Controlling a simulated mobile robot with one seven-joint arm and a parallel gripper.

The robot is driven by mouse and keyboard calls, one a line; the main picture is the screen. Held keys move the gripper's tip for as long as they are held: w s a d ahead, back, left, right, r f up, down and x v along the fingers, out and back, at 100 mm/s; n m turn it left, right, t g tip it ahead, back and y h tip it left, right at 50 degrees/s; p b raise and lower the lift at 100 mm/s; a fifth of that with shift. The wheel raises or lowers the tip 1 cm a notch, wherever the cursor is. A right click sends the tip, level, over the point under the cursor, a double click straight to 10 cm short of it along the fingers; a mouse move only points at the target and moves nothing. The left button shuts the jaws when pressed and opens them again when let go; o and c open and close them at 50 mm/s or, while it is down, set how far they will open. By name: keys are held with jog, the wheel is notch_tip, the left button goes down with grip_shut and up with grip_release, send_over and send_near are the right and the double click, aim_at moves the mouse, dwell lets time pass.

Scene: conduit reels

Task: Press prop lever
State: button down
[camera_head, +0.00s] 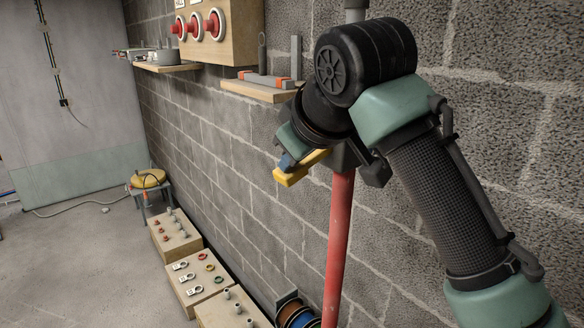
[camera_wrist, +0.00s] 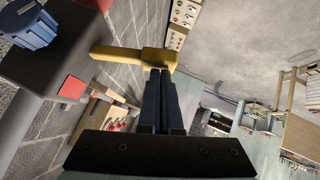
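The prop is a red pole (camera_head: 338,240) standing along the block wall, with a dark head partly behind my arm. A yellow lever (camera_head: 290,176) sticks out from this head to the left. In the wrist view the lever (camera_wrist: 115,53) runs from the dark grey head (camera_wrist: 45,62) to a thicker end block. My gripper (camera_wrist: 161,72) has its two dark fingers together, with nothing seen between them. Their tips are at the lever's thick end; I cannot tell whether they touch it. In the head view my gripper (camera_head: 288,161) is just above the lever.
A blue knob (camera_wrist: 30,30) sits on the prop head. A wooden shelf (camera_head: 260,92) and a box with red buttons (camera_head: 215,30) are on the wall. Several wooden crates (camera_head: 195,285), cable reels (camera_head: 297,314) and a stool (camera_head: 148,180) stand below. Open floor lies left.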

jog(key=shift+s+f+t+b, duration=0.3)
jog(key=shift+f+b, duration=0.3)
jog(key=shift+f, duration=0.15)
jog(key=shift+s+r+n+h, duration=0.1)
jog(key=shift+s+n+h, duration=0.15)
jog(key=shift+n+h, duration=0.05)
jog(key=shift+w, duration=0.85)
jog(key=shift+s+r+p, duration=0.15)
jog(key=shift+r+p, duration=0.1)
jog(key=shift+p, duration=0.05)
jog(key=shift+r+p, duration=0.5)
jog(key=shift+r, duration=0.05)
